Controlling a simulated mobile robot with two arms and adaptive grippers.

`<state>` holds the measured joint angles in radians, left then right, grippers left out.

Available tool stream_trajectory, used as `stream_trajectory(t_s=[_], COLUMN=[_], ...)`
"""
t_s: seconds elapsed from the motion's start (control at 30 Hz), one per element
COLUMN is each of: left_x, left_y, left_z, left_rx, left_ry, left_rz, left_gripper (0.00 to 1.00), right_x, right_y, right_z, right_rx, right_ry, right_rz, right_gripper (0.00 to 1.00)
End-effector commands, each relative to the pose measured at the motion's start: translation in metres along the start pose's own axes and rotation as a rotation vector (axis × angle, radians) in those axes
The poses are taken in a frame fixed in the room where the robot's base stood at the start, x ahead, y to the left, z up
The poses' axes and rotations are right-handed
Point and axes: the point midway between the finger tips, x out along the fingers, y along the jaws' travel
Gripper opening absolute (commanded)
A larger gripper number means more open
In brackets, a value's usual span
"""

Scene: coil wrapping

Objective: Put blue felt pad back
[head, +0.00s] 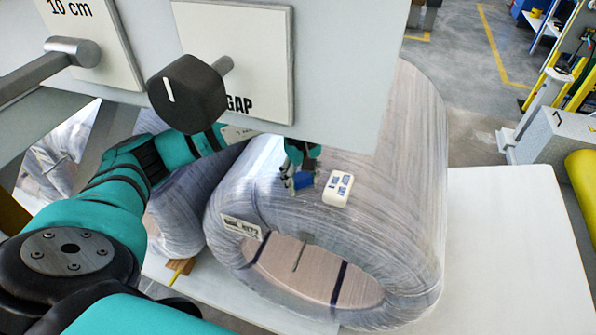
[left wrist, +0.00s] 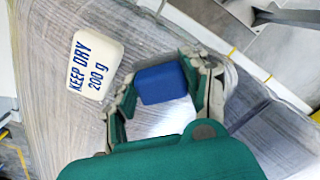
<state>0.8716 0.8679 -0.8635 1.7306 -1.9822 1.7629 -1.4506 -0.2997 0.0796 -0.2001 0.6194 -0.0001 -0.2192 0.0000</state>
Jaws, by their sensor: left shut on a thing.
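The blue felt pad (head: 303,180) is a small blue block between the fingers of my left gripper (head: 299,172), at the top of the wrapped coil (head: 400,150). In the left wrist view the pad (left wrist: 162,82) sits between both fingertips of the left gripper (left wrist: 164,90), which is shut on it. I cannot tell whether the pad touches the coil. A white block (head: 338,188) lies on the coil just right of the pad. In the left wrist view this block (left wrist: 95,65) reads "KEEP DRY 200 g". My right gripper is not in view.
A grey panel (head: 340,60) with a black knob (head: 187,94) and a "GAP" plate hangs in front, covering part of my left arm. Another wrapped coil (head: 178,205) stands to the left. The white table (head: 515,250) is clear at right.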

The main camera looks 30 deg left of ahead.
Motion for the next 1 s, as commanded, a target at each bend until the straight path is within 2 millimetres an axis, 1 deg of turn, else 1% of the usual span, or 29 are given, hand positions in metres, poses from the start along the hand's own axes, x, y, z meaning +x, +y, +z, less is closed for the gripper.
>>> stream_trajectory(t_s=[0.03,0.1,0.27,0.3,0.47,0.6,0.83,0.97,1.0], left_x=[-0.002,0.000,0.002,0.002,0.026,0.038,0.039,0.043,0.042], left_y=[0.002,0.004,0.006,0.006,0.006,0.006,0.006,0.006,0.006], left_z=[-0.009,-0.019,-0.031,-0.036,-0.035,-0.035,-0.035,-0.035,-0.035], left_rx=[-0.004,-0.001,0.000,-0.002,0.002,0.003,0.003,0.003,0.003], left_ry=[-0.002,-0.002,-0.001,-0.001,-0.005,-0.002,-0.001,0.000,-0.001], left_rz=[-0.001,0.000,0.002,0.001,-0.002,0.001,0.002,0.002,0.002], left_gripper=[0.21,0.21,0.21,0.21,0.21,0.21,0.21,0.21,0.51], right_x=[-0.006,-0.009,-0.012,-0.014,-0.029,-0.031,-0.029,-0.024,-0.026], right_y=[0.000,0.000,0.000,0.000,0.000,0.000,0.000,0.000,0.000], right_z=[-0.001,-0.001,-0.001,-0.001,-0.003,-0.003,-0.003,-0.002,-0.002], right_rx=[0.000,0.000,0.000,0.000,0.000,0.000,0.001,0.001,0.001], right_ry=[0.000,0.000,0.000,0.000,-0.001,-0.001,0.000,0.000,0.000], right_rz=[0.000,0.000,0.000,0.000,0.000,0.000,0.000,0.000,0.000], right_gripper=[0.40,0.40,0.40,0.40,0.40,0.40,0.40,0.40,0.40])
